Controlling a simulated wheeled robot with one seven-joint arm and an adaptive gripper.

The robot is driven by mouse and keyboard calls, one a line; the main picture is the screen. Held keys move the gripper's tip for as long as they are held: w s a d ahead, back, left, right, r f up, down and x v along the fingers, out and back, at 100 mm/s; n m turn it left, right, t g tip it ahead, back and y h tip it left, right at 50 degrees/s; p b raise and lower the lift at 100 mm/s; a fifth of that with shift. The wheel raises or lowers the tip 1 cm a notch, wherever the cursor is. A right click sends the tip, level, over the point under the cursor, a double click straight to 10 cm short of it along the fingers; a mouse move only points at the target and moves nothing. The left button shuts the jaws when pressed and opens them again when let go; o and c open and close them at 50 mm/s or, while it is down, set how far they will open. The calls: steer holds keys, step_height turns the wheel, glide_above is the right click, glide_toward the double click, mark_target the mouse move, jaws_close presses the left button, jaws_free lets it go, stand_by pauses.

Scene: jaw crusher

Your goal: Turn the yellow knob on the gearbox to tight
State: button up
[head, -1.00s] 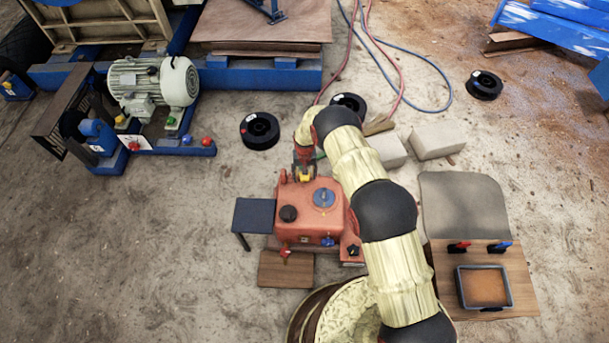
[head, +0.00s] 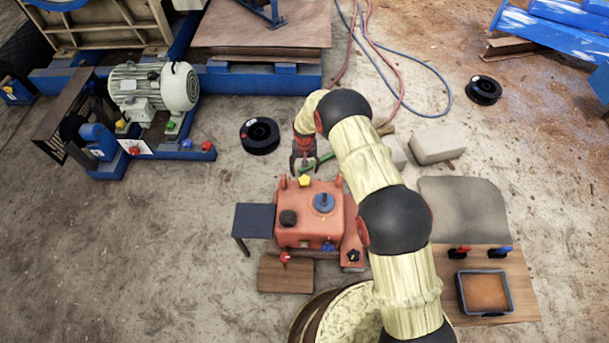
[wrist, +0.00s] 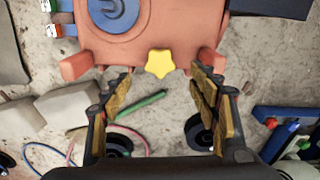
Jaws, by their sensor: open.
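The orange-red gearbox (head: 305,216) stands on the floor in the middle of the head view. Its yellow star-shaped knob (head: 305,181) sits at its far edge, and it also shows in the wrist view (wrist: 160,63) at the gearbox's edge. My gripper (head: 305,168) is just beyond the knob in the head view. In the wrist view its two jaws (wrist: 163,82) are spread apart with nothing between them. The knob lies ahead of the space between the fingertips, apart from both. The knob's markings cannot be read.
Pale blocks (head: 437,144) and a black spool (head: 259,136) lie behind. A green rod (wrist: 143,109) lies on the floor behind the gearbox.

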steer(key=shift+r, duration=1.45)
steer(key=s+d+f+g, duration=0.1)
steer(key=s+d+g, duration=0.1)
steer(key=s, duration=0.5)
steer(key=s+d+r+t+p, duration=0.2)
steer(key=s+d+r, duration=0.3)
steer(key=r, duration=1.5)
steer(key=s+d+r+t+p, duration=0.2)
steer(key=s+d+r, duration=0.4)
steer(key=s+r, duration=0.9)
steer(key=s+d+r+t+p, duration=0.3)
steer(key=s+d+r, duration=0.3)
steer(key=r, duration=1.9)
steer(key=s, duration=0.5)
steer(key=shift+d+r+m+t, duration=0.2)
steer(key=shift+m+t, duration=0.1)
steer(key=shift+m, duration=0.1)
